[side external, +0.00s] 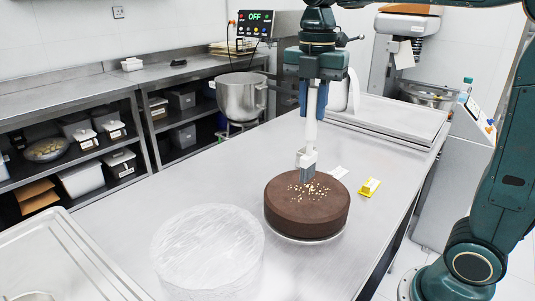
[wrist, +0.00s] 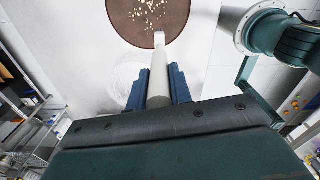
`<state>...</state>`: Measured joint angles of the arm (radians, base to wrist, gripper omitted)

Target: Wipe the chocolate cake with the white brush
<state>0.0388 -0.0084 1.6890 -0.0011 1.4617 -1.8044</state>
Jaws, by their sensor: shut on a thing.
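The round chocolate cake (side external: 305,215) sits on a thin board on the steel table, with pale crumbs scattered on its top. In the wrist view the cake (wrist: 128,22) is at the top, partly out of frame. My gripper (side external: 312,108) is above the cake and shut on the white brush (side external: 310,130), which hangs nearly upright. The brush's grey head (side external: 306,165) is at the cake's top, by the crumbs; I cannot tell if it touches. In the wrist view the white brush (wrist: 158,75) runs between the blue fingers of my gripper (wrist: 159,88).
A clear, wrapped round form (side external: 208,250) stands left of the cake on the steel table (side external: 190,180). A yellow block (side external: 369,187) and a small white item (side external: 338,172) lie to the right. Metal trays (side external: 390,118) are behind. A mixing bowl (side external: 241,96) stands beyond the table.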

